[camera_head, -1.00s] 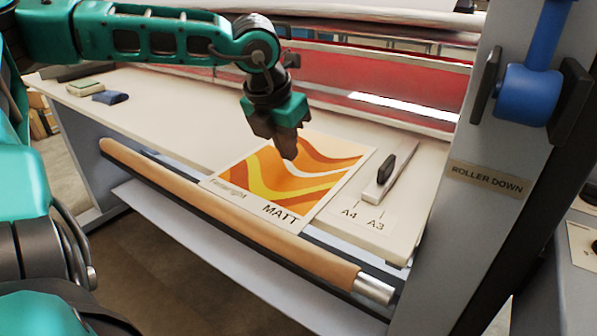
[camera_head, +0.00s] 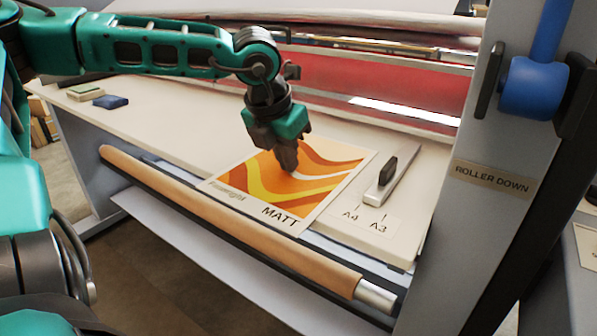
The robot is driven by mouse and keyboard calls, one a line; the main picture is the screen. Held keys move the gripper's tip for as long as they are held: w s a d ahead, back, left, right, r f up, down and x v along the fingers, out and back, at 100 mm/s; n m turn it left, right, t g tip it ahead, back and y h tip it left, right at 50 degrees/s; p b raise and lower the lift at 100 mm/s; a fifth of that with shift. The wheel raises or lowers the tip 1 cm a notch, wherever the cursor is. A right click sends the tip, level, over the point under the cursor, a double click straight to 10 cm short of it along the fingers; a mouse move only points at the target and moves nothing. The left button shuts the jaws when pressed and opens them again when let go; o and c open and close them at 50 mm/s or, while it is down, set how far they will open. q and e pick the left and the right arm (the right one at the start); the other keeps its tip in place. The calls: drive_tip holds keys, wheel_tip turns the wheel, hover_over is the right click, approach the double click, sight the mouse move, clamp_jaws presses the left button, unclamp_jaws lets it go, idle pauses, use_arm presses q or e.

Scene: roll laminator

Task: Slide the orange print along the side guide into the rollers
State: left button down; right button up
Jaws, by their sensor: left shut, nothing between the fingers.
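The orange print (camera_head: 322,178), with wavy orange, brown and yellow bands and a white border marked "MATT", lies flat on the cream feed table. Its front edge is by the table's front edge. The side guide (camera_head: 392,182), a pale bar with a dark knob, lies to the right of the print, close to its right edge. The rollers (camera_head: 340,33) are at the back, beyond the print. My left gripper (camera_head: 289,170) is shut and empty, fingertips pointing down at the upper middle of the print; I cannot tell whether they touch it. My right gripper is not in view.
A tan roll (camera_head: 230,220) runs along the table's front. A grey side post (camera_head: 485,200) with a "ROLLER DOWN" label and a blue lever (camera_head: 535,88) stands at right. A blue block (camera_head: 110,102) and a green-topped pad (camera_head: 85,92) lie far left.

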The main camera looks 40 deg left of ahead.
sight(309, 178)
use_arm(q)
drive_tip(key=shift+f+b, duration=0.1)
drive_tip(key=shift+b, duration=0.4)
idle(0.8)
drive_tip(key=shift+d+f, duration=0.1)
drive_tip(key=shift+d+b, duration=0.25)
drive_tip(key=shift+b, duration=0.25)
drive_tip(key=shift+w+d+f+b, duration=0.1)
drive_tip(key=shift+d+b, duration=0.85)
drive_tip(key=shift+d, duration=0.7)
drive_tip(key=shift+d+b, duration=0.15)
drive_tip(key=shift+b, duration=0.35)
